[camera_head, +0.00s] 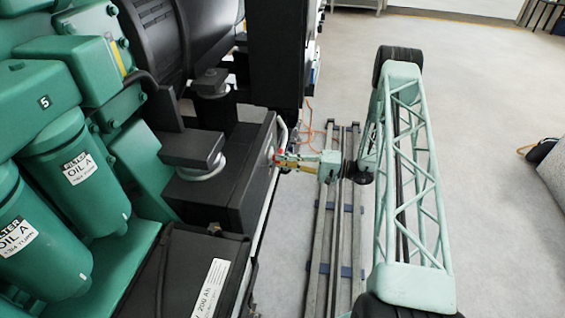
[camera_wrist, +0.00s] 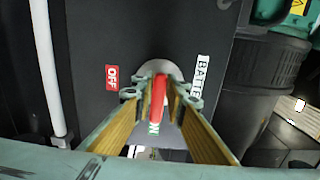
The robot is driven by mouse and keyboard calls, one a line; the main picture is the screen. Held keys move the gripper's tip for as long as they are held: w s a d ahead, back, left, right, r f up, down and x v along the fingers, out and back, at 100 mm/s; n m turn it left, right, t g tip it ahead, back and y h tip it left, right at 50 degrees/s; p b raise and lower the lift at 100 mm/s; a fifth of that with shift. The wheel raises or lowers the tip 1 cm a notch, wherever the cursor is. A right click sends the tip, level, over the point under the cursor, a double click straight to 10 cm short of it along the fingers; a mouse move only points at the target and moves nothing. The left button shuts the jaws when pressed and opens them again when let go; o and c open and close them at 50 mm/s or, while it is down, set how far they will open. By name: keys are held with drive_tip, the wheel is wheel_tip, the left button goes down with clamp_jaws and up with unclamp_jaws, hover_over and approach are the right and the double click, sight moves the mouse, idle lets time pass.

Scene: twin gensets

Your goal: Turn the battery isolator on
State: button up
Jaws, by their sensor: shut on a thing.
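The battery isolator's red handle (camera_wrist: 158,92) sits on a round grey base on a dark panel (camera_wrist: 100,35). In the wrist view it lies upright in the picture, its lower end towards a partly hidden green label (camera_wrist: 153,128). A red OFF label (camera_wrist: 111,77) is to its left and a white BATTERY label (camera_wrist: 201,76) to its right. My gripper (camera_wrist: 160,88) is shut on the red handle, one finger on each side. In the head view my gripper (camera_head: 283,160) reaches the side of the dark box, where a bit of red (camera_head: 278,153) shows.
Green oil filters (camera_head: 84,166) and engine parts fill the left. A pale rail or pipe (camera_head: 279,130) runs along the box edge near my gripper; a white pipe (camera_wrist: 46,70) shows in the wrist view. Open floor (camera_head: 490,140) lies to the right.

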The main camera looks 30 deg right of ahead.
drive_tip(key=shift+n, duration=0.3)
drive_tip(key=o, duration=0.8)
drive_tip(key=shift+o, duration=0.2)
drive_tip(key=shift+d, duration=0.1)
drive_tip(key=v, duration=1.2)
idle(0.6)
